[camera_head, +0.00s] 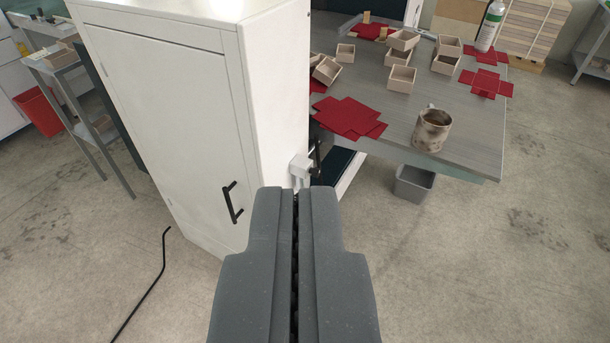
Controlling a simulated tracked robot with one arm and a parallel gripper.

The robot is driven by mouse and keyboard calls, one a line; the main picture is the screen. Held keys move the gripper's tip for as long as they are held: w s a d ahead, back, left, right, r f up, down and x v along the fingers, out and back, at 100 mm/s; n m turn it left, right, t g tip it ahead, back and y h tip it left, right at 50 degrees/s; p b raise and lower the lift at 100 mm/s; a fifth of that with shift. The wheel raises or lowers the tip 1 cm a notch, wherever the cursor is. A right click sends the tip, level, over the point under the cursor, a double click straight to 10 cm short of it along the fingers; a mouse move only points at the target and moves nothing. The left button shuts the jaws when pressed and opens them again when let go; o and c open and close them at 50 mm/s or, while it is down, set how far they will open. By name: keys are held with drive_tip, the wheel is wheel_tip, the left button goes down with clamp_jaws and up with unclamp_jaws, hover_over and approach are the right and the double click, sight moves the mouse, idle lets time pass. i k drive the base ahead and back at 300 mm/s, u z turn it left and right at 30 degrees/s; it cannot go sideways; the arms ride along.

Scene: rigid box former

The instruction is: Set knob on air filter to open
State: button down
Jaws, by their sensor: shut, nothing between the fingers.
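My gripper (295,190) is shut and empty, pointing away from the camera at the bottom middle. A small pale fitting (300,165), which may be the air filter, sits at the lower right side of the white cabinet (165,110). It shows just beyond my fingertips, and a thin pale part hangs below it. The fingertips partly cover the area under it, and I cannot tell whether they touch it. No knob can be made out clearly, nor its setting.
The cabinet door has a black handle (232,202). A black cable (150,285) lies left; the right floor is clear.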

sight(315, 172)
drive_tip(key=k, duration=0.45)
drive_tip(key=z, duration=0.6)
drive_tip(key=i, duration=1.35)
drive_tip(key=u, duration=0.25)
